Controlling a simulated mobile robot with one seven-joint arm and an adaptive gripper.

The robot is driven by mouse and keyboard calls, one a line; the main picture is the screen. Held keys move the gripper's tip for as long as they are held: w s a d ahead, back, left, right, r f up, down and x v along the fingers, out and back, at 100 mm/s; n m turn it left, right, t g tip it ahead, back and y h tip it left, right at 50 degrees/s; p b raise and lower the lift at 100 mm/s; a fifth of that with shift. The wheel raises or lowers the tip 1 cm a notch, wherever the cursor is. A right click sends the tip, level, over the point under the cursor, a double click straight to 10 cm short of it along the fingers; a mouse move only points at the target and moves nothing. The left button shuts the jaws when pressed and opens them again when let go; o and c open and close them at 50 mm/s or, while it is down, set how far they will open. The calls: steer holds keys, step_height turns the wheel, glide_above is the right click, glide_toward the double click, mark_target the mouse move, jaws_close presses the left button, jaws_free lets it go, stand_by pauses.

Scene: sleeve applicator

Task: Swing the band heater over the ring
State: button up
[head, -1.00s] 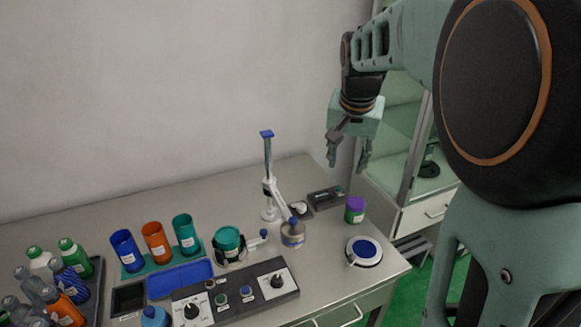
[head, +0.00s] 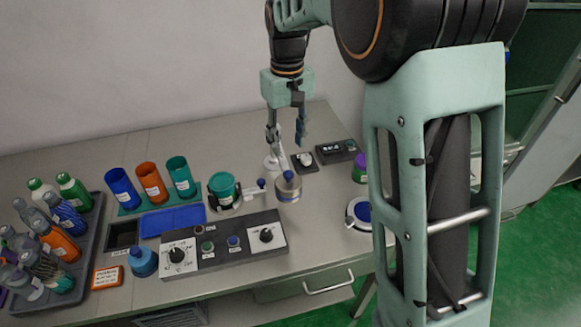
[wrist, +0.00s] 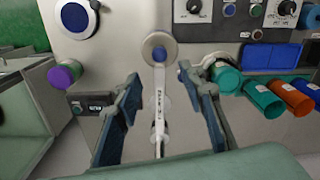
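The band heater (head: 288,190) is a small metal cylinder with a blue knob, on the end of a white swing arm (wrist: 159,110). It sits left of a round white-rimmed piece with a blue centre (head: 360,213) and right of a teal cup (head: 224,187) in a dark clamp. I cannot tell which of these carries the ring. My gripper (head: 286,138) is open and empty, pointing down above the arm's post. In the wrist view, its fingers (wrist: 163,108) appear on either side of the swing arm, with the heater (wrist: 158,47) beyond the fingertips. The post is partly hidden behind my gripper.
A control box with knobs (head: 222,262) lies in front of the heater. Cups, a blue tray (head: 172,220) and a bottle tray (head: 103,233) fill the left side.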

mark_target(288, 172)
step_height(288, 172, down, 10)
steer(key=shift+f+p, duration=0.1)
steer(key=shift+p, duration=0.2)
steer(key=shift+c, duration=0.3)
jaws_close()
